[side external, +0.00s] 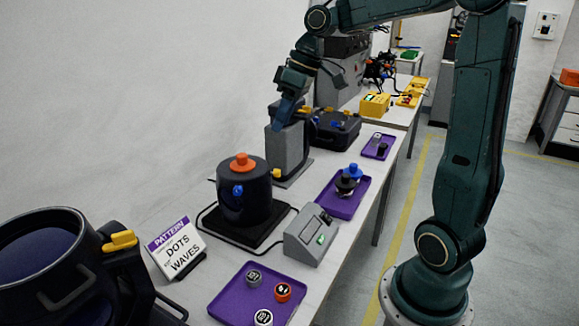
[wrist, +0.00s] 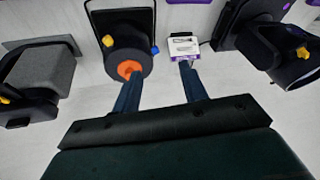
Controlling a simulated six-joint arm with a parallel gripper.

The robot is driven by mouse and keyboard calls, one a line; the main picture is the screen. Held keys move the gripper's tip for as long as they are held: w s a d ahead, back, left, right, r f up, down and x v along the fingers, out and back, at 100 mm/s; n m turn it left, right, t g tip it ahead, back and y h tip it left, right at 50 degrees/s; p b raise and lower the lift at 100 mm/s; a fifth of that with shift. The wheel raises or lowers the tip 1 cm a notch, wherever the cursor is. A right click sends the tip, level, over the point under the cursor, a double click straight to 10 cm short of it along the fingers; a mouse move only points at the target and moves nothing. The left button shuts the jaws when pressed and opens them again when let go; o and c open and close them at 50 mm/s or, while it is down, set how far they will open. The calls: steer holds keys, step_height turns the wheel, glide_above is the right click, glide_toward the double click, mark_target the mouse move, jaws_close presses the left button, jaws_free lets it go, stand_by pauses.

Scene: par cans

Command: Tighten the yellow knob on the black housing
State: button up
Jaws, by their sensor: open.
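A black cylindrical housing (side external: 258,200) stands mid-table in the side view, with an orange knob (side external: 242,162) on top, a blue knob (side external: 238,191) on its side and a yellow knob (side external: 276,173) at its right edge. In the wrist view this housing (wrist: 128,48) shows its yellow knob (wrist: 108,40) and blue knob at opposite edges. My gripper (side external: 284,116) is open and empty, fingers pointing down, raised above the table.
A grey block (side external: 290,150) stands behind the middle housing. A sign (side external: 180,248) reading PATTERN, DOTS, WAVES stands in front. A grey box with a green display (side external: 311,236) and purple trays (side external: 235,305) with small knobs lie along the table. A dark cable runs around the housing.

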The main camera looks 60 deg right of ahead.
steer(key=s+a+r+m+h, duration=0.1)
steer(key=s+a, duration=0.6)
steer(key=shift+s+a+t, duration=0.3)
steer(key=shift+t, duration=0.1)
stand_by(0.5)
steer(key=n+y, duration=0.2)
steer(key=n, duration=0.1)
glide_above(277, 173)
steer(key=s+d, duration=0.4)
steer(key=d, duration=0.2)
step_height(277, 173, down, 7)
steer(key=shift+a+g, duration=0.2)
steer(key=shift+g, duration=0.2)
steer(key=shift+f, duration=0.15)
steer(key=x, duration=1.3)
steer(key=shift+f, duration=0.25)
